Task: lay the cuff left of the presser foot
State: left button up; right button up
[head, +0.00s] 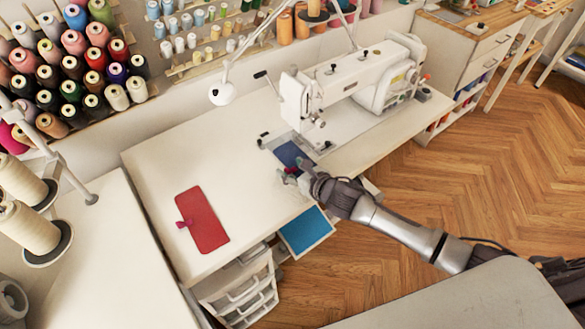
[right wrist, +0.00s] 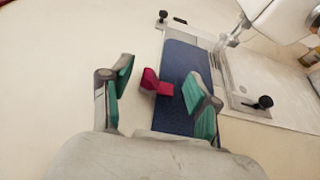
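A dark blue cloth piece (head: 291,153) lies flat on the sewing table beside the machine's needle area, left of and below the sewing head in the head view. In the right wrist view the blue cloth (right wrist: 184,62) has a pink tab (right wrist: 155,83) on its left edge. My right gripper (head: 293,172) is over the near end of this cloth. In the right wrist view my right gripper (right wrist: 160,92) is open, with the tab between its spread fingers. The presser foot itself is not clear. My left gripper is out of view.
A red cloth piece (head: 204,219) with a pink tab lies on the table's left part. The white sewing machine (head: 350,82) stands at the back right. A blue panel (head: 306,230) shows below the table's front edge. The table between the two cloths is clear.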

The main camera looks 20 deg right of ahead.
jog(key=shift+r, duration=0.2)
jog(key=v, duration=1.2)
